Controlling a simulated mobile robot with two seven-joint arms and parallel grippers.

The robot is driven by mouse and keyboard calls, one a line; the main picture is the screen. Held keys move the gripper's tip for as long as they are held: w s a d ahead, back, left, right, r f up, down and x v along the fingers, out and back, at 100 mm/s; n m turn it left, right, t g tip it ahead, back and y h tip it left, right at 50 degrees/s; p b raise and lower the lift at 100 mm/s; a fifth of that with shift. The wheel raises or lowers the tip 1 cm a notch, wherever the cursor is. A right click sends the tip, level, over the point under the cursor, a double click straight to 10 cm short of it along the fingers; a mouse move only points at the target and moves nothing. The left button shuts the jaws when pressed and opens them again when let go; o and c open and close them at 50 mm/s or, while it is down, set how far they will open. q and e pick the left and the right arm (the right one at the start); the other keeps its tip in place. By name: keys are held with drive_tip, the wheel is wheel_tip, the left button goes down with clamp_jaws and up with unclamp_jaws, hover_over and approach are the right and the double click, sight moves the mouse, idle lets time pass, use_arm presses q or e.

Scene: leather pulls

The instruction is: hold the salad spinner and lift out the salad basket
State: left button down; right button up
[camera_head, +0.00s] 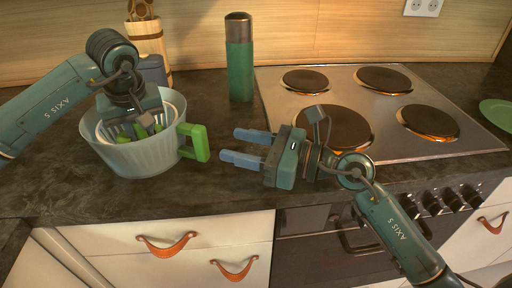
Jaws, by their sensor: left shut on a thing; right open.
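The salad spinner (145,160) is a translucent pale bowl with a green handle (195,142) on its right side. It stands upright on the dark counter at the left. The pale slotted salad basket (173,108) sits inside it, with green pieces showing within. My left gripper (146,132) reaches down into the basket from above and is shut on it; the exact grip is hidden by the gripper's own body. My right gripper (243,147) is open and empty, right of the green handle and apart from it. Its two blue-grey fingers point left toward the handle.
A green bottle with a brown cap (239,60) stands behind the spinner to the right. A wooden utensil holder (150,42) stands behind it at the back left. A four-plate hob (290,98) fills the right. A green plate (497,112) lies at the far right.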

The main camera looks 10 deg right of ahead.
sight(205, 138)
drive_tip(key=x, duration=0.9)
drive_tip(key=shift+w+a, duration=0.1)
clamp_jaws()
idle(0.9)
idle(0.4)
use_arm(q)
drive_tip(key=shift+r, duration=5.85)
use_arm(e)
unclamp_jaws()
